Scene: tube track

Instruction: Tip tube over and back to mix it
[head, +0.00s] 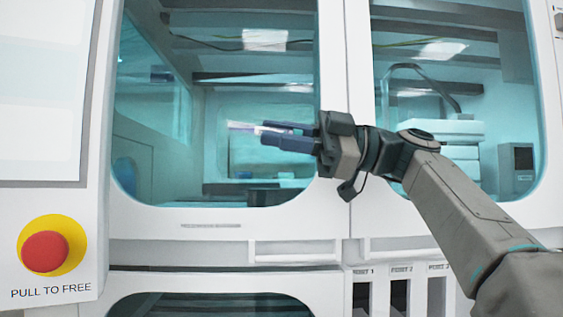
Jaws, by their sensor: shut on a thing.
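My gripper (292,137) is raised in front of the machine's glass doors, its fingers pointing left. It is shut on a slim tube (245,127) that lies close to level, its pale, clear end sticking out to the left past the fingertips. A purplish part of the tube shows between the fingers. The rest of the tube is hidden by the fingers, and I cannot make out its contents.
A white cabinet with two windowed doors (342,215) stands right behind my gripper. At the left is a white panel with a red stop button (45,252) on a yellow ring.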

